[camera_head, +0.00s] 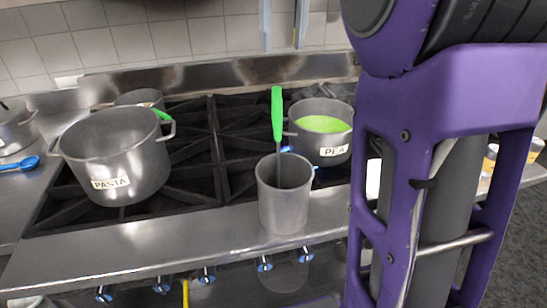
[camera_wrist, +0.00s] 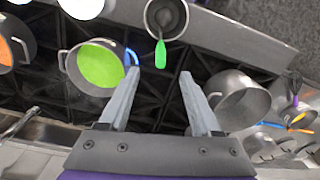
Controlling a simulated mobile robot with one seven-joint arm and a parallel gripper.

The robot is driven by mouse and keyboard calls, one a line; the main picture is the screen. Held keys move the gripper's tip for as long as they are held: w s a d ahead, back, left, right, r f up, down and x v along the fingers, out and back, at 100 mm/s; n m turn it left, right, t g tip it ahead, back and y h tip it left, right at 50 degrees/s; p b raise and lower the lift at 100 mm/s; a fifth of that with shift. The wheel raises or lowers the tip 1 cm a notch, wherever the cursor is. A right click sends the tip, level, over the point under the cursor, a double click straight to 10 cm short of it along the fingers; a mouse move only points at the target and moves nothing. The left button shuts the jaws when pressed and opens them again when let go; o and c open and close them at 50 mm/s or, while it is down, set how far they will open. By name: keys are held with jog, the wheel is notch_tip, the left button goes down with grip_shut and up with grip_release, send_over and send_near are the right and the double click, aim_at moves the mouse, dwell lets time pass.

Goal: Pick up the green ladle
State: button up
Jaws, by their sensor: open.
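The green ladle (camera_head: 277,115) stands upright in a grey metal container (camera_head: 283,205) on the stove's front ledge. Its green handle points up and its bowl is hidden inside. In the wrist view the green handle (camera_wrist: 160,54) shows just beyond the gap between my fingertips, with the container (camera_wrist: 182,20) behind it. My gripper (camera_wrist: 159,74) is open and empty. In the head view, its fingers (camera_head: 283,40) point down from the top edge, above the handle and apart from it.
A pot labelled PASTA (camera_head: 112,165) stands on the left burners. A pot labelled PEA (camera_head: 325,145), holding green soup, stands behind and right of the container. A blue utensil (camera_wrist: 132,58) lies beside the pea pot. Knobs (camera_head: 207,275) line the stove front.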

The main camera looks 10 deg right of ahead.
jog(key=b, duration=0.3)
send_near(278, 114)
jog(key=f, duration=0.5)
jog(key=shift+w+d+f, duration=0.1)
jog(key=shift+w+d, duration=0.1)
jog(key=shift+d, duration=0.1)
jog(key=shift+w+a+f+b, duration=0.15)
jog(key=shift+f+b, duration=0.15)
jog(key=shift+f, duration=1)
jog(key=shift+w+a+f+b, duration=0.15)
jog(key=shift+f+b, duration=0.1)
jog(key=shift+f, duration=1.1)
grip_shut()
